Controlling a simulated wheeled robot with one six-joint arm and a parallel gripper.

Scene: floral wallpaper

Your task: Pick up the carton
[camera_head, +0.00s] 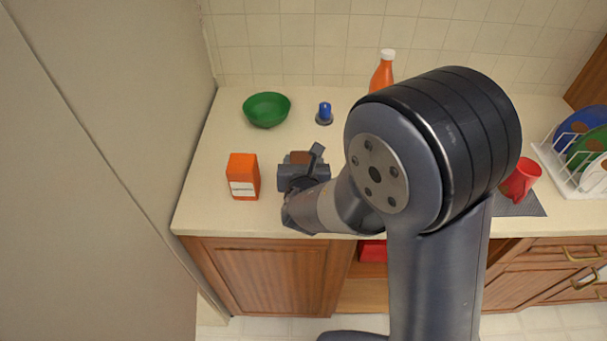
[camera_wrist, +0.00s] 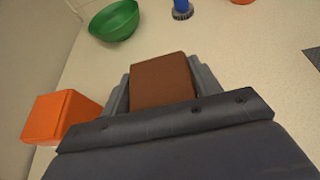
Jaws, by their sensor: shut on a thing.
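A brown box-shaped carton (camera_wrist: 161,80) sits between the two fingers of my gripper (camera_head: 303,168), which is shut on it. The fingers touch its left and right sides in the wrist view. In the head view only a small brown patch of it (camera_head: 300,157) shows; the gripper hides the rest. I cannot tell whether it rests on the counter or is just above it. An orange carton with a white label (camera_head: 243,176) stands upright on the counter, left of my gripper and apart from it. It also shows in the wrist view (camera_wrist: 62,117).
A green bowl (camera_head: 267,109) and a blue-topped object (camera_head: 324,112) stand behind on the counter (camera_head: 222,135). An orange bottle (camera_head: 382,74) is at the back. A red cup (camera_head: 521,180) and a dish rack (camera_head: 566,180) are at right. A wall rises at left.

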